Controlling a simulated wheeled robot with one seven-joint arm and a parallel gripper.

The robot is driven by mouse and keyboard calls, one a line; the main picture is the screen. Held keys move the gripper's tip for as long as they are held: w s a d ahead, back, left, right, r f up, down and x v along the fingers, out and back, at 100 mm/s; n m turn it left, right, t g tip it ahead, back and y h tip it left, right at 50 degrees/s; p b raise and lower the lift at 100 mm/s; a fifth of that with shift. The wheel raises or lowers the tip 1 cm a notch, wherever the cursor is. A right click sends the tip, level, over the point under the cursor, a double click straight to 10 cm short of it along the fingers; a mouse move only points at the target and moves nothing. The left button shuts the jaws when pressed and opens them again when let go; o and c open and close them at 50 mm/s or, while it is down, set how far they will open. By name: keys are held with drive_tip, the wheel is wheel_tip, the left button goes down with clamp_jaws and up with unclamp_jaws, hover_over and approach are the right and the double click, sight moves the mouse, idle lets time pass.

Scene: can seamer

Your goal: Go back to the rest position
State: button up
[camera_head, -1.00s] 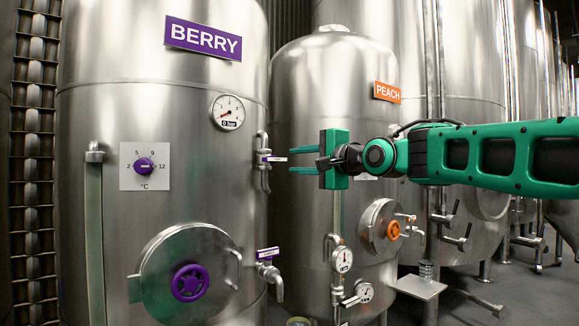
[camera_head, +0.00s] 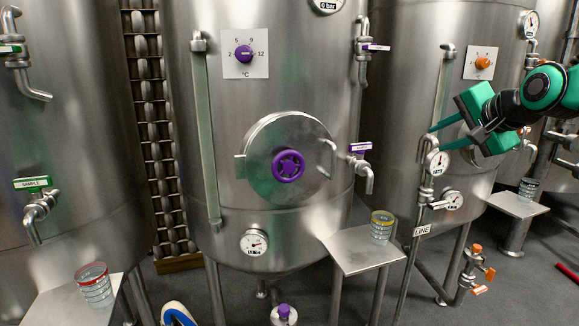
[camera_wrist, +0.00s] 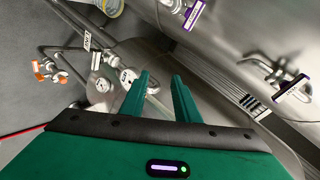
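My gripper (camera_head: 438,134) is at the right in the head view, in front of the tank with orange fittings (camera_head: 400,90). Its two green fingers are spread apart and point left, with nothing between them. In the wrist view the gripper (camera_wrist: 160,88) also shows its fingers apart and empty. A pressure gauge (camera_head: 437,162) on a vertical pipe sits just beside and below the fingers in the head view. I cannot tell whether they touch it.
The middle tank has a purple dial (camera_head: 244,54), a round hatch (camera_head: 260,150) and purple-tagged valves. Small shelves stick out low, one with a yellow-rimmed glass (camera_head: 382,227) and one with a red-rimmed glass (camera_head: 94,284). A blue and white object (camera_head: 177,314) lies at the bottom edge.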

drive_tip(key=s+d+f+n+g, duration=0.2)
drive_tip(key=s+f+g, duration=0.4)
drive_tip(key=s+f, duration=0.7)
drive_tip(key=s+d+f+n+g, duration=0.2)
drive_tip(key=s+f+n+g, duration=0.2)
drive_tip(key=s+f, duration=1)
drive_tip(key=s+g, duration=0.2)
drive_tip(key=s, duration=0.5)
drive_tip(key=shift+s+d+f+h, duration=0.25)
drive_tip(key=shift+d+f+h, duration=0.05)
drive_tip(key=shift+d+h, duration=0.1)
